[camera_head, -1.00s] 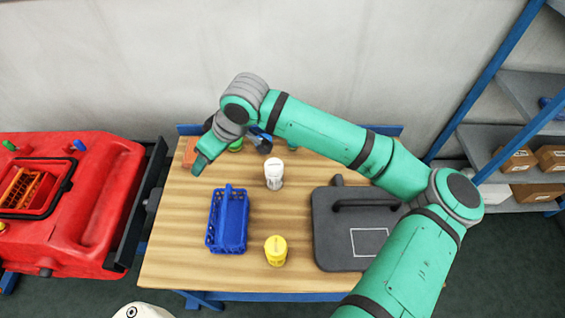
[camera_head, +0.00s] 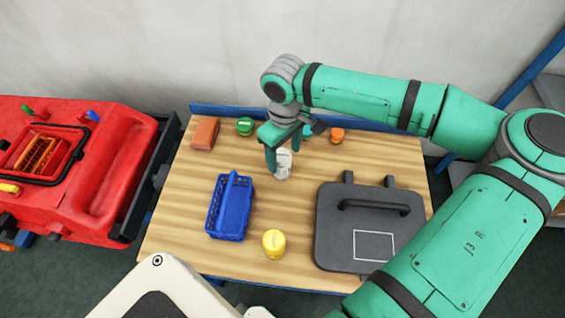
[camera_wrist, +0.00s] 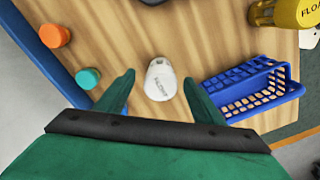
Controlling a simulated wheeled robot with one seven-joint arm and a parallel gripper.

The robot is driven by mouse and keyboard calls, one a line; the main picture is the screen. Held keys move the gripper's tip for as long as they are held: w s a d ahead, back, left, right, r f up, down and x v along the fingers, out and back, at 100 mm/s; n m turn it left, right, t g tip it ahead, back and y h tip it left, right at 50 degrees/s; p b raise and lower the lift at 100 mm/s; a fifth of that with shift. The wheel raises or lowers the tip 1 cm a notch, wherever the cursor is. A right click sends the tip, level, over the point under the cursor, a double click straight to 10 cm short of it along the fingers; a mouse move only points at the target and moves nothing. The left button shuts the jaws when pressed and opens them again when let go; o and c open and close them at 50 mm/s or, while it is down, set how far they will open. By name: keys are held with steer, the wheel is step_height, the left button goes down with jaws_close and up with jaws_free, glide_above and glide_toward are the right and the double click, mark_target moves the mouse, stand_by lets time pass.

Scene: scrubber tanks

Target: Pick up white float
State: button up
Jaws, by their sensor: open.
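The white float (camera_head: 283,163) stands on the wooden table near its middle.
A blue basket (camera_head: 230,207) and a yellow float (camera_head: 274,243) stand nearer the front. A grey lid with a handle (camera_head: 335,245) lies at right. A red tank (camera_head: 90,190) stands left.

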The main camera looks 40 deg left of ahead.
steer(key=shift+a+f, duration=0.15)
steer(key=shift+f, duration=1.2)
steer(key=shift+a+f, duration=0.1)
steer(key=shift+f, duration=1.25)
steer(key=c, duration=1.1)
steer(key=shift+c, duration=0.2)
